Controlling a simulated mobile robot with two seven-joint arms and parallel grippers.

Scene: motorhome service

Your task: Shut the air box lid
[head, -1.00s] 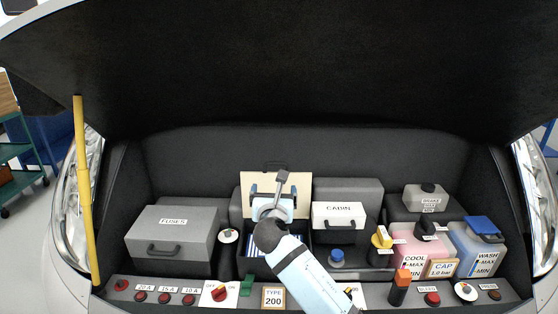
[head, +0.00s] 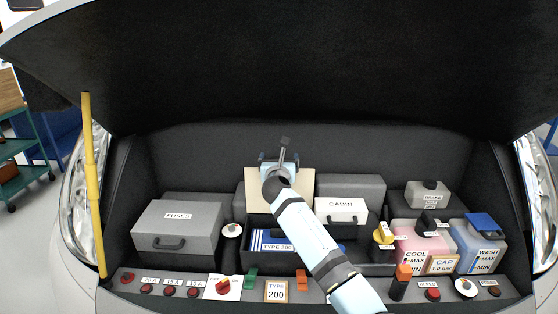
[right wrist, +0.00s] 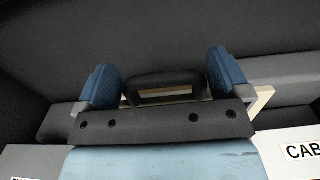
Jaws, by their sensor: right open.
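The air box lid (head: 257,192) is a beige panel standing raised at the back of the air box (head: 254,262). Inside the open box lies a blue and white filter (head: 272,241) marked TYPE 200. My right gripper (head: 279,158) is at the lid's top edge, its arm crossing in front of lid and box. In the right wrist view the two blue fingers stand apart, with the lid's dark handle (right wrist: 165,78) showing between them; I cannot tell whether they touch it. A beige lid edge (right wrist: 263,98) shows beside the right finger. My left gripper is out of view.
The grey FUSES box (head: 177,222) stands left and the white-topped CABIN box (head: 341,210) close on the right. A green clip (head: 250,279) and an orange clip (head: 302,280) are in front. The raised bonnet (head: 280,70) hangs above; a yellow prop (head: 93,190) stands left.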

